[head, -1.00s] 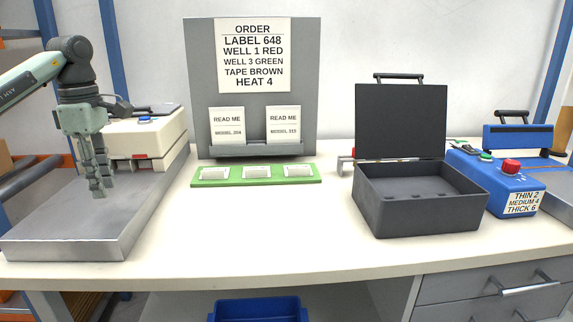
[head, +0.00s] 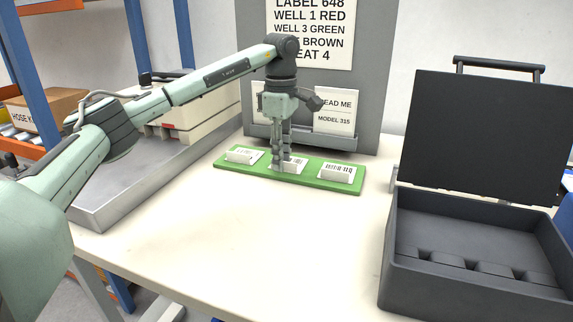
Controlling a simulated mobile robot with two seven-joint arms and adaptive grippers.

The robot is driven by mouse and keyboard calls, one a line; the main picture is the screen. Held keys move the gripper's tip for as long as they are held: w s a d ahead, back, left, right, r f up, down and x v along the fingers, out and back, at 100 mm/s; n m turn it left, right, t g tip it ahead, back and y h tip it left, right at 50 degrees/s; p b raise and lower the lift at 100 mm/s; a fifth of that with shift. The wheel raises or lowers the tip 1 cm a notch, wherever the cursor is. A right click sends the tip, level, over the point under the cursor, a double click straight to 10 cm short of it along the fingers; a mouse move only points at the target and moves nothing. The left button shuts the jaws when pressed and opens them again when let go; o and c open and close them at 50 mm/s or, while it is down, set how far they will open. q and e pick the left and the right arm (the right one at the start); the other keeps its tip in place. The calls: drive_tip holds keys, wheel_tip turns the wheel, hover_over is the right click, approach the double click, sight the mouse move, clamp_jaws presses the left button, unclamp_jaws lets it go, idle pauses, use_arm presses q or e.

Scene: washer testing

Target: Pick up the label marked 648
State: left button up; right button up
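Three white labels with black barcode-like marks sit in a row on a green tray (head: 225,163): a left label (head: 241,155), a middle label (head: 298,166) and a right label (head: 338,172). Their numbers are too small to read, so I cannot tell which is 648. My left gripper (head: 284,163) points down at the middle label and partly covers it. Its fingers look close together, but I cannot tell whether they are open, shut or touching the label. My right gripper is not in view.
A grey board (head: 371,70) with an order sheet (head: 312,30) and READ ME cards stands behind the tray. An open dark case (head: 474,283) is at right. A grey metal tray (head: 110,205) lies at left. The white table between is clear.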

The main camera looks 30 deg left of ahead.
use_arm(q)
drive_tip(key=shift+w+d+f, duration=0.2)
drive_tip(key=shift+w, duration=0.05)
drive_tip(key=shift+s+a, duration=0.1)
drive_tip(key=shift+s, duration=0.05)
clamp_jaws()
drive_tip(key=shift+r, duration=0.15)
